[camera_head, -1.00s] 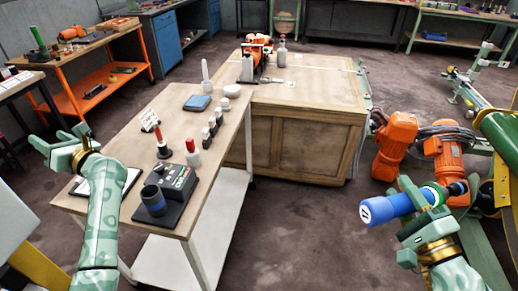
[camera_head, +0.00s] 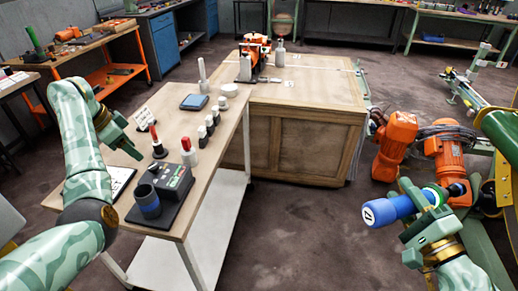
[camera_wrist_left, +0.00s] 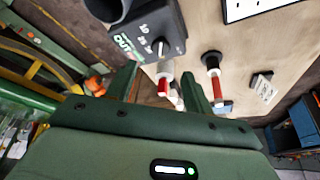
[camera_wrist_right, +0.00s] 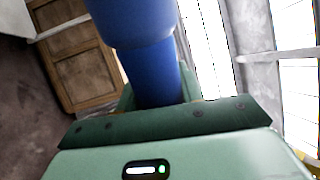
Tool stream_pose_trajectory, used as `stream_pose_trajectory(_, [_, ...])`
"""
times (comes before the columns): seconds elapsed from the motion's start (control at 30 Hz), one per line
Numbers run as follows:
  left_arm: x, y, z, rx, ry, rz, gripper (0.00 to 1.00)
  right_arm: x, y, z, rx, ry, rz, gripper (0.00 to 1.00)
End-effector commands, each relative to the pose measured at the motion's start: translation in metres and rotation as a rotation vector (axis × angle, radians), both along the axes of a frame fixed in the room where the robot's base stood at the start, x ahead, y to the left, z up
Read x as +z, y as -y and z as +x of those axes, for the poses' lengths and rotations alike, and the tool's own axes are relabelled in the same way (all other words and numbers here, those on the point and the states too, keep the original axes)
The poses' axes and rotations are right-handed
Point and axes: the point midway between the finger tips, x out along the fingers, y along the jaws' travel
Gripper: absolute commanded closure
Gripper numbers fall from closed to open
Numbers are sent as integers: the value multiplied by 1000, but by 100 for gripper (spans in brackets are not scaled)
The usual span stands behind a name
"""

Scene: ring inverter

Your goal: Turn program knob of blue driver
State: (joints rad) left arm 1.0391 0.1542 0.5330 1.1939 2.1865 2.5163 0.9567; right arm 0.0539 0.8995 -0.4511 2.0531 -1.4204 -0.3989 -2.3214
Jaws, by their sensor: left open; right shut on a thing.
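The blue driver (camera_head: 393,210) is held at the right of the head view, its round marked end pointing left. My right gripper (camera_head: 420,208) is shut on it; its blue body (camera_wrist_right: 140,40) fills the top of the right wrist view.
A red-topped post (camera_head: 158,146) and a row of several small capped bottles (camera_head: 209,127) stand near the box on the bench (camera_head: 165,110). A wooden crate-like table (camera_head: 310,115) stands behind. The floor (camera_head: 290,230) between bench and right arm is clear.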

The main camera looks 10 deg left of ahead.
Motion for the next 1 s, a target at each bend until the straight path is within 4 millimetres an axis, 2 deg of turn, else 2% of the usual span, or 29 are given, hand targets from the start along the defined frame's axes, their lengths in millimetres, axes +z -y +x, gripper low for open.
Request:
stream_pose_trajectory(0.03, [-18, 3, 3, -3, -7, 0, 48, -13, 0, 1, -1, -4, 0, 92])
stream_pose_trajectory(0.3, [-63, 16, 17, -2, -5, 3, 48, -45, 0, 4, -1, -24, -1, 92])
stream_pose_trajectory(0.5, [-76, 20, 22, -2, -2, 4, 48, -54, 0, 5, -1, -29, 0, 92])
stream_pose_trajectory(0.8, [-76, 21, 23, -1, 0, 4, 48, -53, 0, 5, -1, -29, -1, 92])
stream_pose_trajectory(0.83, [-76, 21, 23, -1, 0, 4, 51, -53, 0, 5, -1, -29, -1, 92])
stream_pose_trajectory(0.97, [-76, 21, 23, -2, 0, 4, 87, -54, 0, 5, -1, -29, -1, 92])
stream_pose_trajectory(1.0, [-76, 21, 23, -2, 0, 4, 93, -54, 0, 5, -1, -29, -1, 92])
